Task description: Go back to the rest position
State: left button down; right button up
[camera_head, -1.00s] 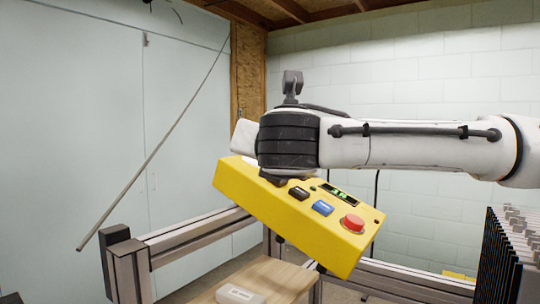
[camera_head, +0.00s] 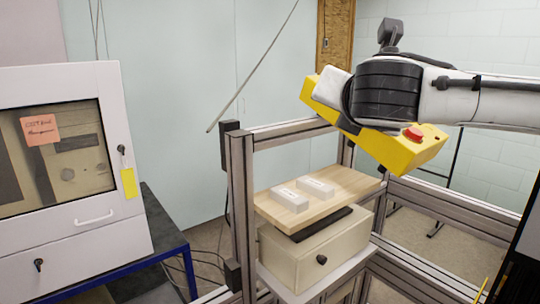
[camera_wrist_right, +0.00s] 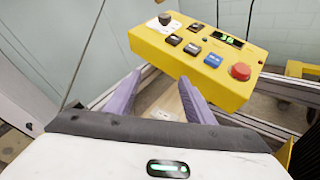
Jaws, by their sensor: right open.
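My right arm comes in from the right in the head view, its wrist in front of the yellow control box (camera_head: 385,148), covering much of it. The fingers are hidden there. In the right wrist view my right gripper (camera_wrist_right: 160,97) is open, with two purple-grey fingers apart and nothing seen between them. The yellow control box (camera_wrist_right: 222,82) also shows there, beyond the fingers, with a red button, a blue button, dark buttons, a knob and a lit display. My left gripper is not in view.
A metal frame (camera_head: 240,190) holds a wooden shelf (camera_head: 345,191) with two white blocks (camera_head: 289,199) (camera_head: 316,187). A beige drawer box (camera_head: 300,262) sits below. A white cabinet (camera_head: 125,225) with a window stands at left on a blue-edged stand.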

jog(key=s+a+f+m+g+y, duration=0.1)
jog(key=a+f+g+y, duration=0.15)
jog(key=a+f, duration=0.55)
jog(key=s+a+f+g+y, duration=0.1)
jog(key=a+f+y, duration=0.4)
jog(key=f, duration=0.5)
jog(key=s+a+f+m+g+y, duration=0.15)
jog(key=s+a+f+m, duration=0.25)
jog(key=f, duration=0.4)
jog(key=s+a+f+m+g+y, duration=0.1)
jog(key=s+a+f+m+y, duration=0.1)
jog(key=s+a+f+m, duration=0.45)
jog(key=s+d+f+m+h, duration=0.2)
jog(key=s+d+f+m, duration=0.25)
jog(key=d+f, duration=0.4)
jog(key=s+d+f+m+h, duration=0.1)
jog(key=s+d+f+m, duration=0.35)
jog(key=f, duration=0.75)
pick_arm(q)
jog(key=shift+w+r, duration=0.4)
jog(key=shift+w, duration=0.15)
pick_arm(e)
jog(key=s+d+f+m+h, duration=0.3)
jog(key=s+d+f+m, duration=0.4)
jog(key=s+d+f, duration=0.4)
jog(key=shift+s+d+g+h, duration=0.3)
jog(key=shift+s+d+h, duration=0.1)
jog(key=shift+s+d, duration=0.85)
jog(key=shift+f+m, duration=0.1)
jog(key=shift+m, duration=0.15)
